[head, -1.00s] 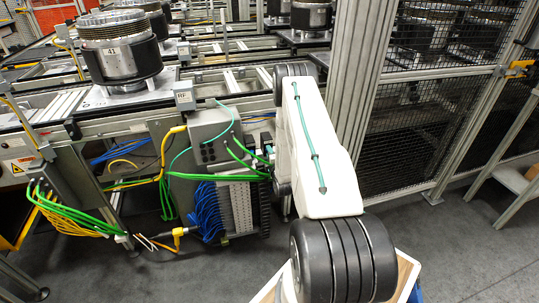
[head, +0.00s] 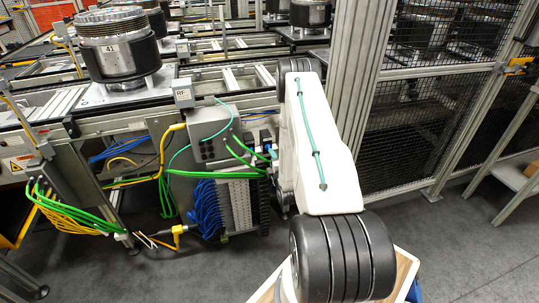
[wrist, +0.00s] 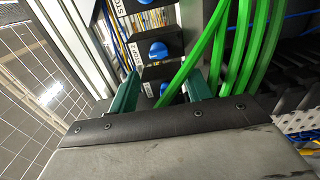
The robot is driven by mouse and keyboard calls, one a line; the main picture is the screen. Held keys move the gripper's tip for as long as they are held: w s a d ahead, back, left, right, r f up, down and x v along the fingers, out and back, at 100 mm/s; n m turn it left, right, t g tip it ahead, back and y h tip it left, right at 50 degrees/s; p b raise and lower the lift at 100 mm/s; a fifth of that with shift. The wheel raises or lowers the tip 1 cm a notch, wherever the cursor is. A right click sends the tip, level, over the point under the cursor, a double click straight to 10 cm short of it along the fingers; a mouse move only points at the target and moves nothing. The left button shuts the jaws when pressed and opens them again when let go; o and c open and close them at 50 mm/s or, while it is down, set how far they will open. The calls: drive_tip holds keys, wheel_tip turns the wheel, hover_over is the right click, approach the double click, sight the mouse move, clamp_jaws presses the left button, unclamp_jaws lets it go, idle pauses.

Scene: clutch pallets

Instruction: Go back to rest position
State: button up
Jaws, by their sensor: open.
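My gripper (wrist: 160,92) shows in the wrist view as two green fingers standing apart, open, with nothing held between them. Past the fingertips are dark connector blocks with blue round parts (wrist: 158,50) and white labels, one reading "STOP 2". Thick green cables (wrist: 240,45) run close by the right finger, and one crosses in front of the gap between the fingers. I cannot tell whether that cable touches a finger. In the head view my white arm reaches out toward the grey control box (head: 212,135), and the arm hides the gripper.
A conveyor frame (head: 120,125) carries a pallet with a black and silver clutch (head: 122,60) labelled 41. Blue cables (head: 207,208) and a yellow cable hang below. An aluminium post and mesh fence (head: 410,130) stand right of my arm.

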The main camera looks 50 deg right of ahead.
drive_tip(key=shift+v, duration=0.95)
drive_tip(key=s+a+f+m+g+y, duration=0.25)
drive_tip(key=f+m+g, duration=0.3)
drive_tip(key=f, duration=0.35)
drive_tip(key=s+a+r+m+g+y, duration=0.2)
drive_tip(key=s+a+r+m+g, duration=0.15)
drive_tip(key=a+r, duration=0.5)
drive_tip(key=s+a+r+m+g+y, duration=0.25)
drive_tip(key=a+r+g, duration=0.2)
drive_tip(key=r, duration=0.65)
drive_tip(key=s+a+r+m+g+y, duration=0.2)
drive_tip(key=s+a+r+g, duration=0.15)
drive_tip(key=a+r, duration=0.5)
drive_tip(key=s+a+r+t, duration=0.1)
drive_tip(key=s+a+r, duration=0.4)
drive_tip(key=r, duration=0.2)
drive_tip(key=s+a+r+n+t, duration=0.1)
drive_tip(key=s+a+r, duration=0.4)
drive_tip(key=r, duration=0.3)
drive_tip(key=s+a+r+t, duration=0.1)
drive_tip(key=s+a+r, duration=0.4)
drive_tip(key=r, duration=0.2)
drive_tip(key=shift+s+r, duration=0.35)
drive_tip(key=shift+r, duration=0.05)
